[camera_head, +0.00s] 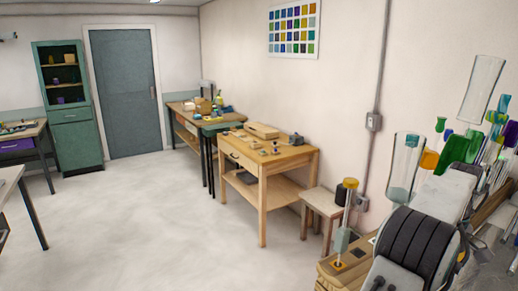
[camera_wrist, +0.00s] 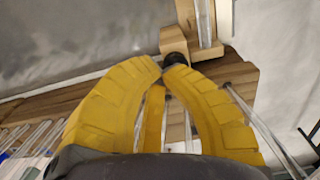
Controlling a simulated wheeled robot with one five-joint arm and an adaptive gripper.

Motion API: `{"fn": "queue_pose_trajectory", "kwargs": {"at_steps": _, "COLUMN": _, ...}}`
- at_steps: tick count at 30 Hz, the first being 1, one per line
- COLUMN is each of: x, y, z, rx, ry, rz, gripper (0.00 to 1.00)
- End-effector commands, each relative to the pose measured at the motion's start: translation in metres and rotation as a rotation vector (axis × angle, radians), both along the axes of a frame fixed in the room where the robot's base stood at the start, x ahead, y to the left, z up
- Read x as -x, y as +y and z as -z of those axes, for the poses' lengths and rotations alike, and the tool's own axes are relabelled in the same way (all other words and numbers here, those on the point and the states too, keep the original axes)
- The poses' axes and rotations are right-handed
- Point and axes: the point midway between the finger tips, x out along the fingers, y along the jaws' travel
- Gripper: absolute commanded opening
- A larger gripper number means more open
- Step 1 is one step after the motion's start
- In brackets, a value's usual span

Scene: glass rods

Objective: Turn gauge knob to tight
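A dark round knob (camera_wrist: 175,59), likely the gauge knob, shows in the wrist view on a wooden fixture. Its setting cannot be read, and no marking is legible. My gripper (camera_wrist: 164,71) has yellow fingers that curve inward, with their tips close together just at the near side of the knob. The tips hide part of it. I cannot tell whether they touch or grip it. In the head view the knob and fingers cannot be made out; my dark arm is at the lower right.
Glass rods (camera_wrist: 30,137) lie along a wooden rack at left in the wrist view; another rod (camera_wrist: 262,125) runs at right. In the head view, a wooden block (camera_head: 345,268) carries an upright with a yellow top. Coloured glass (camera_head: 460,149) crowds the right. The floor at left is open.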

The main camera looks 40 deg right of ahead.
Motion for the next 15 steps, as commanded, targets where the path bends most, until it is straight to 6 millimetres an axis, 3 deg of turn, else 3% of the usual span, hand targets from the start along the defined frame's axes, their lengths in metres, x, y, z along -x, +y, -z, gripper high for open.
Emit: {"fn": "queue_pose_trajectory", "kwargs": {"at_steps": 15, "x": -0.0004, "y": 0.0006, "z": -0.0103, "rx": -0.001, "ry": 0.000, "rz": -0.001, "gripper": 0.03}}
